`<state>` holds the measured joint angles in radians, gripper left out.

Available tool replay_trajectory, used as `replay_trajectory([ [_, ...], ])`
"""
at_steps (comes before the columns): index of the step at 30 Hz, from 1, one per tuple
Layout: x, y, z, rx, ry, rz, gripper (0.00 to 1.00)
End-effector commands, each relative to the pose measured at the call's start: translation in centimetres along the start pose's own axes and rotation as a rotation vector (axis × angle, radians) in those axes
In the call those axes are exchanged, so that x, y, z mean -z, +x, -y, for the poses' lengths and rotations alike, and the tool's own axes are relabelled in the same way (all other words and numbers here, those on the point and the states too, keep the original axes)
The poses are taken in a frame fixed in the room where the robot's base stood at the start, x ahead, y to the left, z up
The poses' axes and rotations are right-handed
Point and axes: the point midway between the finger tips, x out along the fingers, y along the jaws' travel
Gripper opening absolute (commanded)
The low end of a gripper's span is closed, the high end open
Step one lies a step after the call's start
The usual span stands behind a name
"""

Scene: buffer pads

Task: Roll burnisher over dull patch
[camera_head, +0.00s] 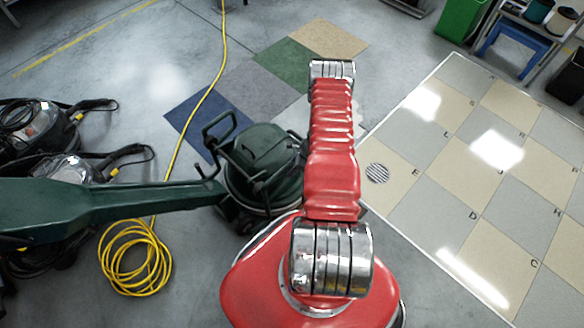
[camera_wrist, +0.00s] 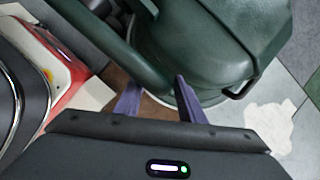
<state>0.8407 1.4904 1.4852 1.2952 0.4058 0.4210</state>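The burnisher, as I take it, is a dark green rounded floor machine (camera_head: 262,158) with tubular handles, upright left of my red arm. It fills the top of the wrist view (camera_wrist: 215,45). My gripper (camera_wrist: 157,82) shows two purple fingers standing apart, with nothing seen clamped between them. A green tube of the machine passes close by the fingertips; I cannot tell whether they touch. In the head view my gripper is hidden. A whitish ragged patch (camera_wrist: 272,122) lies on the floor right of the machine, perhaps the dull patch; my arm partly covers it in the head view.
A long dark green bar (camera_head: 110,205) reaches from the left edge to the machine. A coiled yellow cable (camera_head: 135,262) lies on the floor. Other machines (camera_head: 60,170) stand at left. Lettered checkered tiles (camera_head: 455,170) lie at right, mostly clear. A green bin (camera_head: 462,18) stands far right.

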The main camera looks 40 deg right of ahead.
Motion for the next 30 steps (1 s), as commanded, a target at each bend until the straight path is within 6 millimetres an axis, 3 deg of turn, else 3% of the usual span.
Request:
replay_trajectory([
  [15, -0.07, -0.08, 0.19, 0.003, 0.000, 0.001, 0.00],
  [30, -0.35, -0.13, 0.58, 0.004, -0.005, 0.004, 0.00],
])
